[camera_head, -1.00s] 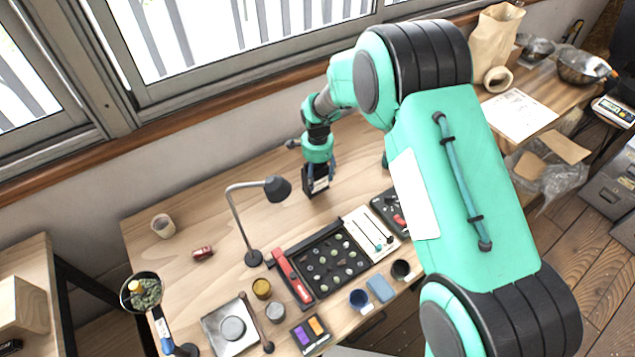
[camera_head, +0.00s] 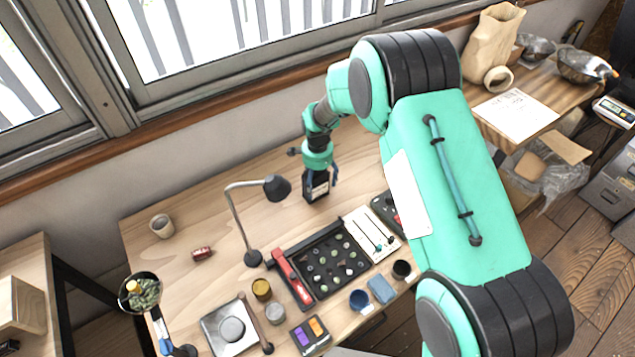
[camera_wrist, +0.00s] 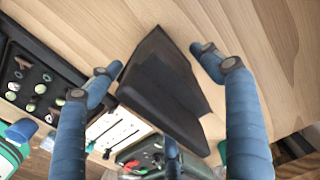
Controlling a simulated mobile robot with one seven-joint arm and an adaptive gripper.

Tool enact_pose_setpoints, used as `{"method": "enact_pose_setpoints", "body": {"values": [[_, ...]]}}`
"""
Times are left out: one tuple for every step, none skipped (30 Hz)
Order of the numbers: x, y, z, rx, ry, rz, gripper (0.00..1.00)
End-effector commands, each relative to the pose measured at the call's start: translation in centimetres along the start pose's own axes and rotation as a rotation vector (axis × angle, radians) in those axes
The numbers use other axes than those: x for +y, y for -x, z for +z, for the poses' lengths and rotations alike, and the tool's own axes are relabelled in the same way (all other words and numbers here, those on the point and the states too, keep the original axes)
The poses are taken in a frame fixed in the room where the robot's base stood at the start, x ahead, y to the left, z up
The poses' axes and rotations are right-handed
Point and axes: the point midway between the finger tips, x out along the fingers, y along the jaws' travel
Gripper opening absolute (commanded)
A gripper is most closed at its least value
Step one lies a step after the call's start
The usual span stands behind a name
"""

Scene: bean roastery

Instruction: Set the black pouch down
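The black pouch (camera_head: 316,187) stands upright on the wooden table, behind the sorting tray and right of the lamp. It has a pale label on its front. In the wrist view the pouch (camera_wrist: 165,88) lies between my two blue fingers, with wood around its far edge. My gripper (camera_wrist: 158,62) is open around it. A clear gap shows at the right finger, and the left fingertip is close to the pouch's edge. In the head view my gripper (camera_head: 320,172) is just above the pouch, its right finger apart from it.
A desk lamp (camera_head: 238,222) stands left of the pouch. A black tray of beans (camera_head: 318,284), a white card with thin tools (camera_head: 371,233) and a dark case (camera_head: 384,208) lie in front. Bare table lies behind and left, around a small red object (camera_head: 202,254).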

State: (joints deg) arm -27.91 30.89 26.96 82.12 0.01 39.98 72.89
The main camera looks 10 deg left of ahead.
Motion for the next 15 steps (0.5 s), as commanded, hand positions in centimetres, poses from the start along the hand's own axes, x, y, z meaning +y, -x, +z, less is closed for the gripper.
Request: {"method": "enact_pose_setpoints", "body": {"values": [[0.0, 0.0, 0.0, 0.000, 0.000, 0.000, 0.79], [0.0, 0.0, 0.0, 0.000, 0.000, 0.000, 0.79], [0.0, 0.0, 0.0, 0.000, 0.000, 0.000, 0.79], [0.0, 0.0, 0.0, 0.000, 0.000, 0.000, 0.79], [0.0, 0.0, 0.0, 0.000, 0.000, 0.000, 0.79], [0.0, 0.0, 0.0, 0.000, 0.000, 0.000, 0.79], [0.0, 0.0, 0.0, 0.000, 0.000, 0.000, 0.79], [0.0, 0.1, 0.0, 0.000, 0.000, 0.000, 0.79], [0.0, 0.2, 0.0, 0.000, 0.000, 0.000, 0.79], [0.0, 0.3, 0.0, 0.000, 0.000, 0.000, 0.79], [0.0, 0.4, 0.0, 0.000, 0.000, 0.000, 0.79], [0.0, 0.6, 0.0, 0.000, 0.000, 0.000, 0.79], [0.0, 0.8, 0.0, 0.000, 0.000, -0.001, 0.79], [0.0, 1.0, 0.0, 0.000, 0.000, -0.001, 0.79], [0.0, 1.4, 0.0, 0.000, 0.000, -0.001, 0.79]]}}
